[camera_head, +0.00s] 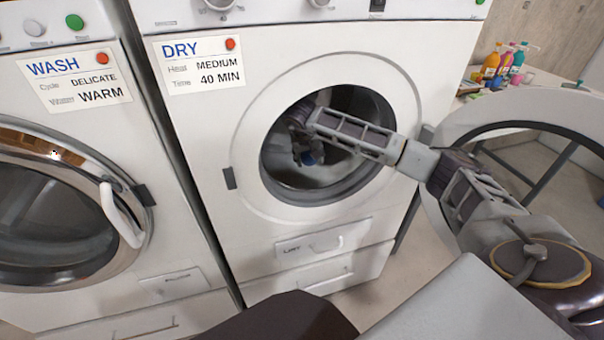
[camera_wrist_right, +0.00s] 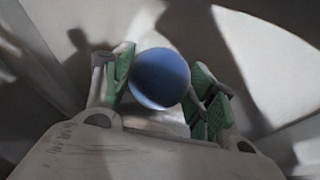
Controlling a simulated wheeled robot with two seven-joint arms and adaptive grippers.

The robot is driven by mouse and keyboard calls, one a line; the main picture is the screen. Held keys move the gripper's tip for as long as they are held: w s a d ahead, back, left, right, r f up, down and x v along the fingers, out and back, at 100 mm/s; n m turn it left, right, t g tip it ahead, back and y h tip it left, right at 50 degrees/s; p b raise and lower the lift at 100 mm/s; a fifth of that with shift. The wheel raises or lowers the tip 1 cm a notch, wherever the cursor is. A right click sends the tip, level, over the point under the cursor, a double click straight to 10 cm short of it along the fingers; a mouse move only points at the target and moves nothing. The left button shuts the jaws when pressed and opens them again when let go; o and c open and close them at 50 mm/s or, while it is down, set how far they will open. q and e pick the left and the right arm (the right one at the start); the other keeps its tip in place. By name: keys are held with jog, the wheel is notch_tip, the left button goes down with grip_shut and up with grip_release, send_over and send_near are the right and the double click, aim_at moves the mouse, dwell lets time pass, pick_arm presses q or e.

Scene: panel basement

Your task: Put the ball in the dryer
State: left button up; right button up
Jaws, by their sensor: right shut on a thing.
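The dryer (camera_head: 230,135), marked DRY, stands in the middle of the head view with its round door (camera_head: 520,100) swung open to the right. My right arm reaches through the opening, and the right gripper (camera_head: 305,150) is inside the drum (camera_head: 320,178). In the wrist view the blue ball (camera_wrist_right: 160,78) sits between the green-padded fingers of the right gripper (camera_wrist_right: 158,95), which is shut on it. Pale drum walls surround them. My left gripper is not in view.
A washer (camera_head: 85,180) marked WASH stands at the left with its door closed. A side table at the back right holds several coloured bottles (camera_head: 505,60). The dryer's open door stands close beside my right arm. The opening's rim surrounds the arm.

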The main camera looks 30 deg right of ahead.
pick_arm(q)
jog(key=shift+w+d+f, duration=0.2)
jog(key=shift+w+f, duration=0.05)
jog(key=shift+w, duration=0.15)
pick_arm(e)
jog(key=shift+w+d, duration=0.3)
jog(key=shift+w, duration=0.3)
jog(key=shift+f, duration=0.1)
notch_tip(320, 180, down, 6)
jog(key=shift+r+b, duration=0.2)
jog(key=shift+b, duration=0.7)
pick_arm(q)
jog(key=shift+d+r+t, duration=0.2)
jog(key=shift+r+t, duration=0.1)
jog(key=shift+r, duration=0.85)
pick_arm(e)
jog(key=shift+f, duration=0.25)
jog(key=shift+s+f, duration=0.1)
jog(key=shift+f, duration=0.35)
notch_tip(320, 180, down, 3)
jog(key=shift+r+b, duration=0.2)
jog(key=shift+b, duration=0.3)
jog(key=shift+f, duration=0.15)
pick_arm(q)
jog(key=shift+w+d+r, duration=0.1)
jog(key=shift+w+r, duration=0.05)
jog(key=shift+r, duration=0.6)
